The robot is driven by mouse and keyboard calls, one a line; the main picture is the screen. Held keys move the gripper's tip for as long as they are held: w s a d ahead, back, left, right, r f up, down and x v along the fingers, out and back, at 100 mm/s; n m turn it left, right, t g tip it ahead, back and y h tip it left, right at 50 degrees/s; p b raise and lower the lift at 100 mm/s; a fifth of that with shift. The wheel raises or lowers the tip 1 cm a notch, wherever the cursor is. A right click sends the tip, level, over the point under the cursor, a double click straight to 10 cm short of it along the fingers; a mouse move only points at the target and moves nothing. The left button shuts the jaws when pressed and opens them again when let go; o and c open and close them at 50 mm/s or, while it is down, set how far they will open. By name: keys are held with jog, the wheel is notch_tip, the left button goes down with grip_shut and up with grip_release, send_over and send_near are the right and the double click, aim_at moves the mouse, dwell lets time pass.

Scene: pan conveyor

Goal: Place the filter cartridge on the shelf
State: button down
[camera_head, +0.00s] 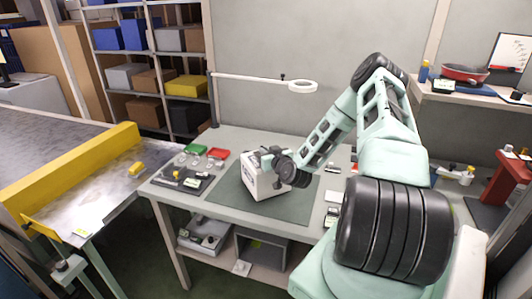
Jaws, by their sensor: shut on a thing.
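A white boxy unit (264,186) with dark print on its side stands on the green mat of the workbench. My gripper (268,158) reaches in from the right and is shut at the top of this unit. The thing between the fingers appears to be the filter cartridge, but it is small and mostly hidden by my wrist. I cannot tell whether it is still inside the unit or clear of it. A wall shelf (440,92) is at the upper right, and a lower shelf (223,254) runs under the bench. I cannot tell which is the task's shelf.
A green bin (195,149), a red bin (217,153) and a dark tray (183,181) sit left on the bench. A ring lamp (302,86) hangs above. A red pan (465,73) stands on the wall shelf. A conveyor with a yellow rail (75,172) is at left.

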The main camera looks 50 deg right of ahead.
jog(key=shift+f, duration=0.35)
jog(key=shift+f, duration=0.15)
jog(key=c, duration=1.5)
grip_release()
